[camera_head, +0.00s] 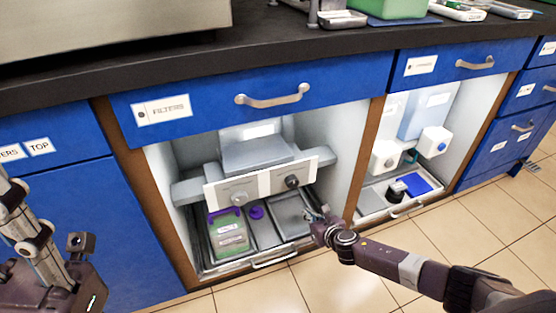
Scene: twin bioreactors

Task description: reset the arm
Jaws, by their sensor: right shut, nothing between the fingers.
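My right arm comes in from the lower right. Its gripper (315,215) is shut and empty, at the right front part of the tray (262,261) in the left open cabinet bay. I cannot tell if it touches the tray. My left arm shows at the lower left edge; its gripper is not in view.
A grey machine (262,155) with a white front panel and two knobs stands above the tray. The right bay holds another unit (433,141). Blue drawers and a black counter (330,45) are above; the tiled floor is clear.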

